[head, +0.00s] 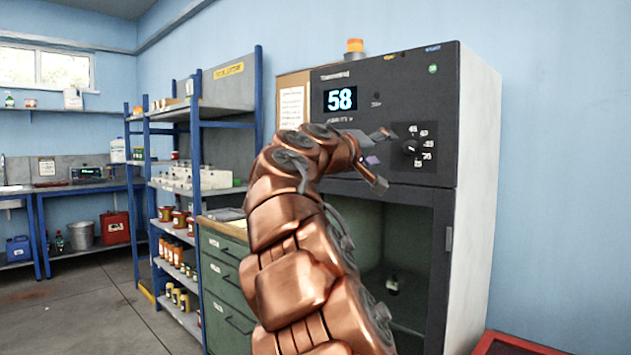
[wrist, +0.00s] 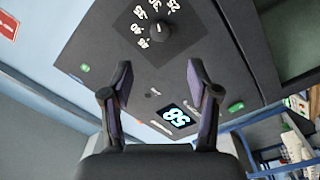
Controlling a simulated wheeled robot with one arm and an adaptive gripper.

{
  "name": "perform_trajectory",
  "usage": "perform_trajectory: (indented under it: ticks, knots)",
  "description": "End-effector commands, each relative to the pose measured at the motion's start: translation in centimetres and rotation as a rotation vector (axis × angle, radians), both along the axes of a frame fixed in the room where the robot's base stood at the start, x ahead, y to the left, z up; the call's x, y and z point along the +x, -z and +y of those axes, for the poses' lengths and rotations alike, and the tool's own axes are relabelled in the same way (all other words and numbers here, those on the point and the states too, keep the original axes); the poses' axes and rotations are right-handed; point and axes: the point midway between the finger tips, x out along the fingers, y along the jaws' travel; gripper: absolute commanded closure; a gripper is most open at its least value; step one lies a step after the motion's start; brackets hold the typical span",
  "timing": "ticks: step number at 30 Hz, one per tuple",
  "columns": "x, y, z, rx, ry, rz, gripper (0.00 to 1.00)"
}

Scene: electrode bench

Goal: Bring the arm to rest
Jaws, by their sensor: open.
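My gripper (head: 384,160) is at the end of my copper-coloured arm, raised in front of the dark control panel of a tall cabinet. In the wrist view my gripper (wrist: 160,72) has its two fingers spread with nothing between them. A black dial (head: 411,147) with numbers around it is just right of the fingertips. The dial also shows in the wrist view (wrist: 163,29), beyond the fingertips and apart from them. The lit display (head: 341,99) on the panel reads 58; it appears upside down in the wrist view (wrist: 174,116).
The cabinet (head: 480,150) has a dark glass door (head: 415,240) below the panel and an orange lamp (head: 355,45) on top. A green drawer unit (head: 225,290) and blue shelving (head: 200,150) stand to its left. A red-framed object (head: 510,345) is at bottom right. Floor at left is clear.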

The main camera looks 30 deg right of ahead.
Motion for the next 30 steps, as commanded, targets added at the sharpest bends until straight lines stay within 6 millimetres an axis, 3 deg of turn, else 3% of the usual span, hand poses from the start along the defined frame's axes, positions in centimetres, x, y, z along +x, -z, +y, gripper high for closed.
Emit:
perform_trajectory:
  ticks: [7, 11, 20, 26, 30]
  knots:
    - [-0.2, 0.5, -0.1, 0.015, 0.002, 0.004, 0.4]
    - [-1.1, 2.8, -0.3, 0.084, 0.006, 0.025, 0.4]
    - [-5.4, 14.0, 0.6, 0.396, 0.014, 0.121, 0.4]
    - [-8.4, 22.5, 3.4, 0.614, -0.002, 0.206, 0.4]
    - [-10.8, 28.2, 6.5, 0.765, -0.023, 0.277, 0.4]
